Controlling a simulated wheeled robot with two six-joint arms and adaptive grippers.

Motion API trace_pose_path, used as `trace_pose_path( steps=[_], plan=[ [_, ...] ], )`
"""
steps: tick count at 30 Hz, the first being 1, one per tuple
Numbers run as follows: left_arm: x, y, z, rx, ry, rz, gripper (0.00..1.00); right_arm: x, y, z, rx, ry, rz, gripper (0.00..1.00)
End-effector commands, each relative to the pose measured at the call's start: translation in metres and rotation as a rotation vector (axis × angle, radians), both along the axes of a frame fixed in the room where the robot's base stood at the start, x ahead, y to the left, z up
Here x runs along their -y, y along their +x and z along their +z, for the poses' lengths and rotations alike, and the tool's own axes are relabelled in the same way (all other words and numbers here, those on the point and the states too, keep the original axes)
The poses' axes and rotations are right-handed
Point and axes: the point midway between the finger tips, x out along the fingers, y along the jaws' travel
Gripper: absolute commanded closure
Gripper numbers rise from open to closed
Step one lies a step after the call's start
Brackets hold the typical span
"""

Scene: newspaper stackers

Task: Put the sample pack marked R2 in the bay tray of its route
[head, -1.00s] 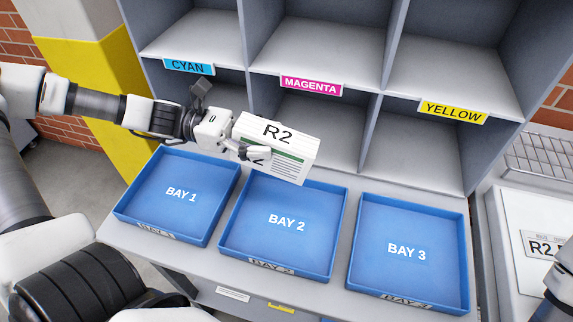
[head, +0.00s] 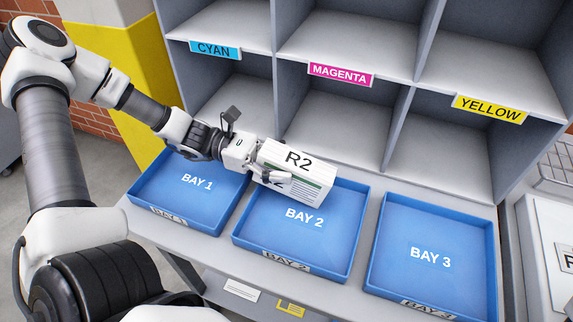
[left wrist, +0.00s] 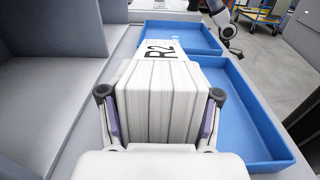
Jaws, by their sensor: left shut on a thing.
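The white sample pack marked R2 (head: 299,165) is in my left gripper (head: 268,177), which is shut on it. The pack is over the back left part of the blue BAY 2 tray (head: 345,262); I cannot tell if it touches the tray. In the left wrist view the pack (left wrist: 160,90) fills the space between the two fingers of the gripper (left wrist: 160,115). The BAY 1 tray (head: 205,228) is to the left and the BAY 3 tray (head: 430,297) to the right; both look empty. My right gripper is not in view.
Grey shelf compartments stand behind the trays, with cyan (head: 215,50), magenta (head: 340,74) and yellow (head: 489,109) labels. A white surface with a partly cut-off label (head: 567,258) is at the far right. A yellow-painted post (head: 115,70) is at the left.

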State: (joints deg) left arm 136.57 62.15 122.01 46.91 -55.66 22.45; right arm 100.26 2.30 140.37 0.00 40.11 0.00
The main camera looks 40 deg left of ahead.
Motion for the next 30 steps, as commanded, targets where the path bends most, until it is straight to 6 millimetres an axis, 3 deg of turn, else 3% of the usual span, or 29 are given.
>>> trace_pose_path(
  steps=[8, 9, 10, 11, 22, 30],
  plan=[
    [0.000, 0.000, -0.005, 0.000, -0.001, 0.000, 1.00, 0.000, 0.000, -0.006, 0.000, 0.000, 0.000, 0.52],
    [0.000, 0.000, -0.004, 0.000, 0.000, 0.000, 0.26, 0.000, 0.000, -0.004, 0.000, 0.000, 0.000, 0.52],
    [0.000, 0.000, -0.004, 0.000, 0.000, 0.000, 0.15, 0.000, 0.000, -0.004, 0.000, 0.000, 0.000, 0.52],
    [0.000, 0.000, -0.004, 0.000, 0.000, 0.000, 0.12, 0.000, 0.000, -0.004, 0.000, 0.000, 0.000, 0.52],
    [-0.003, 0.000, -0.001, 0.001, -0.002, 0.003, 0.12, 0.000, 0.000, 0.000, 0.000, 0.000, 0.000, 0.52],
    [-0.043, -0.012, 0.008, 0.002, -0.004, 0.007, 0.12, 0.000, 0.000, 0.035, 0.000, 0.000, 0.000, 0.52]
  ],
)
